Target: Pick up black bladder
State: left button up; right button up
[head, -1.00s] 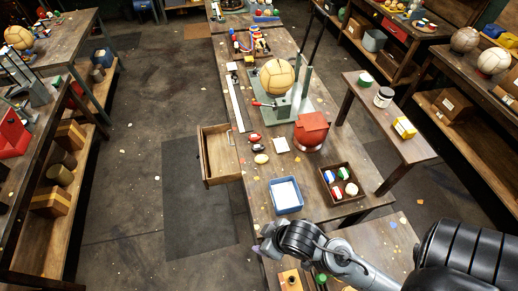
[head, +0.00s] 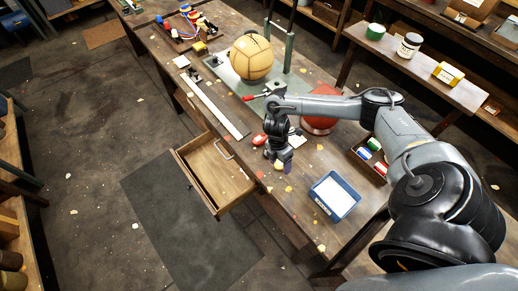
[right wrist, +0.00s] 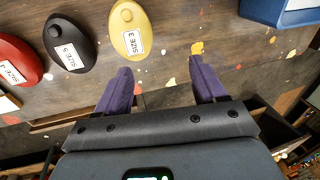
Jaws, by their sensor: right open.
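The black bladder (right wrist: 68,42) is an oval with a white label. In the right wrist view it lies on the table between the red bladder (right wrist: 20,60) and the yellow bladder (right wrist: 130,30). My right gripper (right wrist: 160,70) is open and empty, with purple fingers apart, below and to the right of the black bladder in that view. In the head view my right gripper (head: 287,165) hangs over the table's left edge near the open drawer. The red bladder shows there too (head: 259,140); I cannot make out the black one, apparently behind my gripper. My left gripper is out of view.
An open wooden drawer (head: 214,174) juts out at left. A blue tray (head: 335,196) is to the right of my gripper. A tan ball (head: 251,57) sits on a green stand behind. A box of colored items (head: 371,157) is partly covered by my arm.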

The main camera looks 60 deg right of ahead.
jog(key=shift+t+h, duration=0.4)
jog(key=w+d, duration=0.1)
jog(key=w+d+r, duration=0.1)
jog(key=w+d+b, duration=0.1)
jog(key=d, duration=0.1)
jog(key=shift+w+r, duration=0.1)
jog(key=shift+r, duration=0.15)
jog(key=w+d+r+t+b, duration=0.1)
jog(key=w+d+r, duration=0.2)
jog(key=r, duration=0.1)
jog(key=shift+m+t, duration=0.3)
jog(key=f, duration=0.2)
jog(key=w+f+b, duration=0.1)
jog(key=f, duration=0.1)
jog(key=shift+w+a+f+b, duration=0.1)
jog(key=shift+f+b, duration=0.15)
jog(key=shift+b, duration=0.05)
jog(key=f, duration=0.3)
jog(key=a+f, duration=0.1)
jog(key=f, duration=0.1)
jog(key=shift+w, duration=0.15)
jog(key=shift+f, duration=0.5)
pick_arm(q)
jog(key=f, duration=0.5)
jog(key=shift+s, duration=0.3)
